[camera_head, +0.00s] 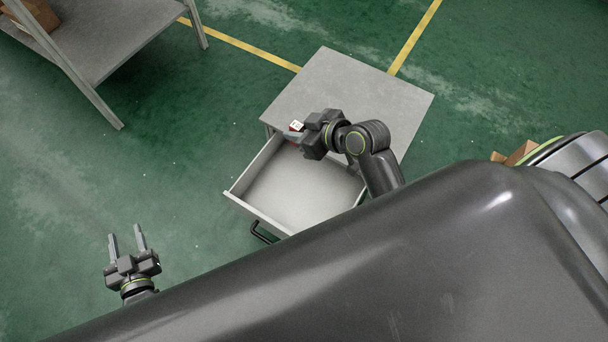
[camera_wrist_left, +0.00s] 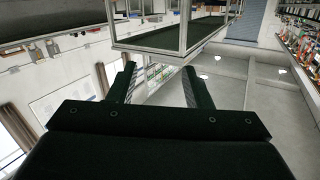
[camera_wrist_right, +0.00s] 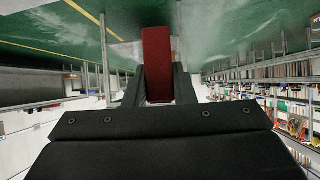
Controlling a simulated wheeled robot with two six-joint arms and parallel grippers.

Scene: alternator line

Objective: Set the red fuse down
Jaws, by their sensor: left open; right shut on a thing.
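The red fuse (camera_wrist_right: 157,62) is held between the two fingers of my right gripper (camera_wrist_right: 158,88), which is shut on it. In the head view the fuse (camera_head: 296,127) shows small, red and white, at the left end of my right gripper (camera_head: 304,131). It appears over the back left part of an open drawer (camera_head: 297,190); its height above the drawer cannot be told. The visible drawer floor is bare. My left gripper (camera_head: 127,243) is open and empty, over the green floor to the left. It also shows open in the left wrist view (camera_wrist_left: 158,82).
The drawer belongs to a grey cabinet (camera_head: 355,85) with a clear top; a black handle (camera_head: 262,233) is on the drawer's front. A grey shelf (camera_head: 100,35) with a cardboard box stands at the upper left. Cardboard (camera_head: 520,152) shows at the right. Green floor lies free between.

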